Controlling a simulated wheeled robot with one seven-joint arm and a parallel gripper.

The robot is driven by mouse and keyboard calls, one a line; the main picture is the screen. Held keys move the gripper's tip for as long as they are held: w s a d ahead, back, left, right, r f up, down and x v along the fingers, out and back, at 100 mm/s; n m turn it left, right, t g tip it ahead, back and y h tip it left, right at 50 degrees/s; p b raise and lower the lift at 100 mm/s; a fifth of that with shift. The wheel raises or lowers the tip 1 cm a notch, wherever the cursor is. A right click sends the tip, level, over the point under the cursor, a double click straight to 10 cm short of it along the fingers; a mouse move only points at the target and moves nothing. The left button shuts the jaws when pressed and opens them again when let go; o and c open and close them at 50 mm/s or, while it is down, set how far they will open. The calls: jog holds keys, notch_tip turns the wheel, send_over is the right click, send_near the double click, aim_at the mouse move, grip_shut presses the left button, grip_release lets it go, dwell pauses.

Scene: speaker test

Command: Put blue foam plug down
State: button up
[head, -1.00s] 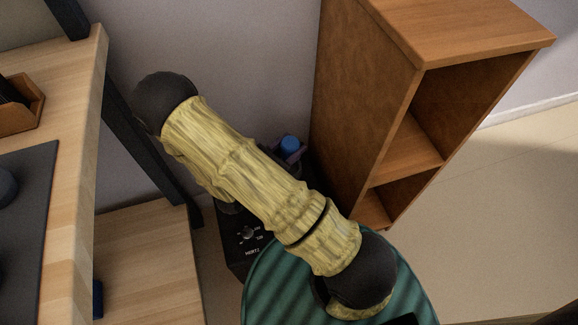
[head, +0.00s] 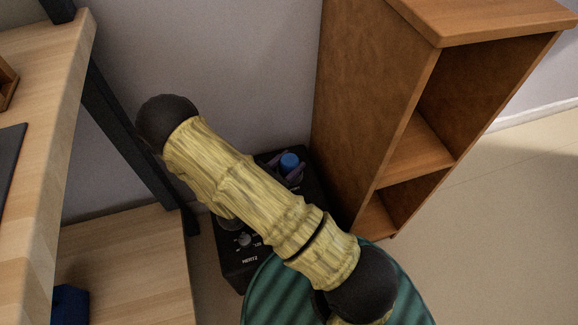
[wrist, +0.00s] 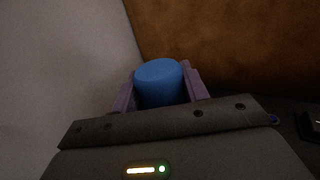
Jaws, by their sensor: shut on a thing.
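The blue foam plug (wrist: 160,82) is a short blue cylinder between the two purple fingers of my gripper (wrist: 160,90) in the wrist view. The fingers are shut on its sides. In the head view the plug (head: 289,162) and my gripper (head: 292,172) show small beyond my yellow arm. They appear over or near the black box marked HERTZ (head: 239,262). I cannot tell whether the plug touches anything below, since the gripper body and arm hide its underside.
A brown shelf unit (head: 366,110) stands close on the right, and a grey wall (head: 230,60) is behind. A wooden desk (head: 40,90) with a dark leg and a lower wooden board (head: 130,265) are on the left. A dark blue object (head: 70,303) lies at lower left. Open floor (head: 490,220) is at right.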

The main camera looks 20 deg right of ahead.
jog(key=shift+f, duration=0.3)
jog(key=o, duration=0.9)
jog(key=shift+o, duration=0.2)
jog(key=shift+r, duration=0.1)
jog(key=shift+r, duration=0.15)
jog(key=p+v, duration=0.2)
jog(key=v, duration=0.1)
jog(key=p+v, duration=0.2)
jog(key=v, duration=0.2)
jog(key=p+v, duration=0.2)
jog(key=v, duration=0.2)
jog(key=shift+r+p, duration=0.25)
jog(key=shift+p, duration=0.1)
jog(key=shift+s+a+f, duration=0.15)
jog(key=shift+s+a, duration=0.15)
jog(key=shift+a, duration=0.15)
